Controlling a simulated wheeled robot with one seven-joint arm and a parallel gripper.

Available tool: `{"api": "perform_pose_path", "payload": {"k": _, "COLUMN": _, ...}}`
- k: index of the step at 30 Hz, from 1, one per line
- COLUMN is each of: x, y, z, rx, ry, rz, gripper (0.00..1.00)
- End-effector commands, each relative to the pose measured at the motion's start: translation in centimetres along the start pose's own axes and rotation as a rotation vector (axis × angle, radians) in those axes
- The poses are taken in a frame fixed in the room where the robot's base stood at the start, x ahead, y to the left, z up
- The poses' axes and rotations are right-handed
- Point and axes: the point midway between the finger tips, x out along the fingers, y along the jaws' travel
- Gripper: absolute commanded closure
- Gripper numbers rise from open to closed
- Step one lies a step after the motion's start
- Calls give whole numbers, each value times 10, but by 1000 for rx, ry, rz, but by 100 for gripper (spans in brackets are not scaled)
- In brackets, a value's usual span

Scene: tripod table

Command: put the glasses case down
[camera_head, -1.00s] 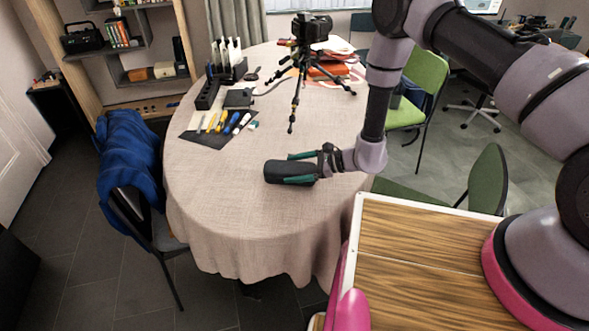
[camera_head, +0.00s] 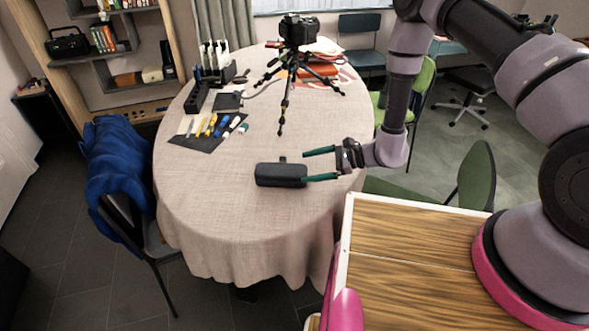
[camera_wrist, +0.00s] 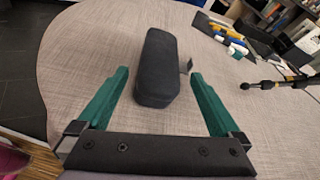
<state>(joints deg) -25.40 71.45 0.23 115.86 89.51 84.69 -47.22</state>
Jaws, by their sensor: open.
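The glasses case (camera_head: 281,175) is a dark grey, rounded oblong box lying on the cloth-covered round table (camera_head: 215,215), near its front right part. My gripper (camera_head: 320,165) is open, with its green fingers to the right of the case. The lower finger's tip is close to the case's right end; I cannot tell whether they touch. In the wrist view the case (camera_wrist: 158,68) lies ahead, its near end between the spread fingers of my gripper (camera_wrist: 162,95), with gaps on both sides. Nothing is held.
A tripod with a camera (camera_head: 290,65) stands behind the case. A dark mat (camera_head: 208,133) with pens and tools lies at the left, by a black organizer (camera_head: 205,90). A blue jacket (camera_head: 122,165) hangs on a chair. The table's front area is clear.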

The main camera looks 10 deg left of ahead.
Motion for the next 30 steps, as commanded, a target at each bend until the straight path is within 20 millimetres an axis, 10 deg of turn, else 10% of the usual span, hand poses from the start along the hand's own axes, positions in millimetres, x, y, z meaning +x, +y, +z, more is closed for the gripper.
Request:
{"api": "perform_pose_path", "payload": {"k": 17, "x": -38, "y": -4, "z": 5, "rx": -8, "ry": -3, "rz": 2, "gripper": 0}}
{"api": "perform_pose_path", "payload": {"k": 30, "x": -144, "y": -65, "z": 163, "rx": -332, "ry": 5, "rz": 165, "gripper": 0}}
